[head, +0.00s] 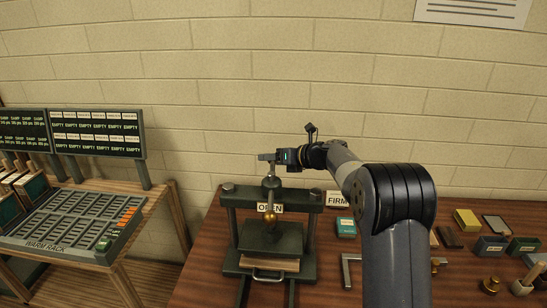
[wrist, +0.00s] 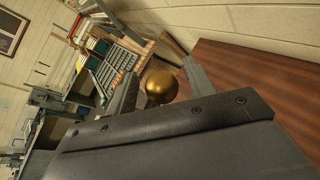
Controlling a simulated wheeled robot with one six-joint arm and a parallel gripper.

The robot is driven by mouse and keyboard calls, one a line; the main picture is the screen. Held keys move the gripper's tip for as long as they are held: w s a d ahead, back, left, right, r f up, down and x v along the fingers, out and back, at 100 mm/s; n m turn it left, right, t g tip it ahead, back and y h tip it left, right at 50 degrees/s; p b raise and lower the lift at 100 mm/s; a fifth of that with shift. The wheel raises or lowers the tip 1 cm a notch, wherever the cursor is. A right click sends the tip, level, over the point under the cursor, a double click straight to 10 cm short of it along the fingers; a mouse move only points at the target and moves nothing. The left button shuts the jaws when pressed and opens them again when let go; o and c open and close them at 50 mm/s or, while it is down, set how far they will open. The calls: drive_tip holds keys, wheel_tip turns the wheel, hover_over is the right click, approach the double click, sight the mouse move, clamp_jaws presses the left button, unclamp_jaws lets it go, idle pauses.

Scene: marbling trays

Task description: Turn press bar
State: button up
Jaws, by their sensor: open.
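A dark green press (head: 302,240) stands on the wooden table, with a grey upright screw at its middle. A brass ball (head: 269,215) shows in front of the screw; most of the bar is hidden or seen end-on. My gripper (head: 264,157) is just above the screw's top, pointing left. In the wrist view a brass ball (wrist: 161,87) shows between my open, spread fingers (wrist: 160,85). I see no finger clearly touching it. I cannot tell whether both views show the same ball. A sign reading OPEN (head: 277,207) is on the press.
A warm rack (head: 65,246) with dark display boards (head: 97,133) stands on a separate bench at left. A FIRM sign (head: 338,199), a teal box (head: 346,227) and several small blocks and brass pieces lie right of the press. The brick wall is behind.

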drive_tip(key=shift+c, duration=0.4)
clamp_jaws()
